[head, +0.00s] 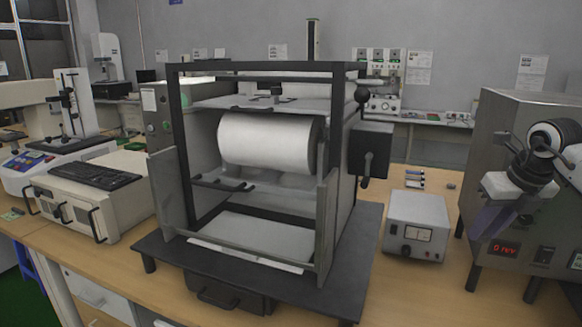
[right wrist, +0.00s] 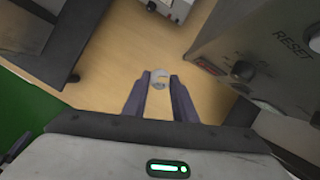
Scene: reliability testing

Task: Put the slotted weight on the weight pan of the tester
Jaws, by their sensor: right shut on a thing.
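My right gripper (head: 484,228) is in front of the steel box at the right of the head view. It points down and to the left. In the right wrist view its two dark fingers (right wrist: 159,84) are shut on the slotted weight (right wrist: 158,72), a small light-grey disc at their tips. The weight is held above the wooden bench. I cannot make it out in the head view. The weight pan is not clearly visible in either view, and I cannot tell which machine is the tester. My left gripper is not in view.
A black-framed machine (head: 325,68) with a white roller (head: 268,140) fills the middle. A small grey meter box (head: 415,225) stands to its right. The steel box (head: 500,115) with a red display is close to my right gripper. Bare bench (head: 430,290) shows between them.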

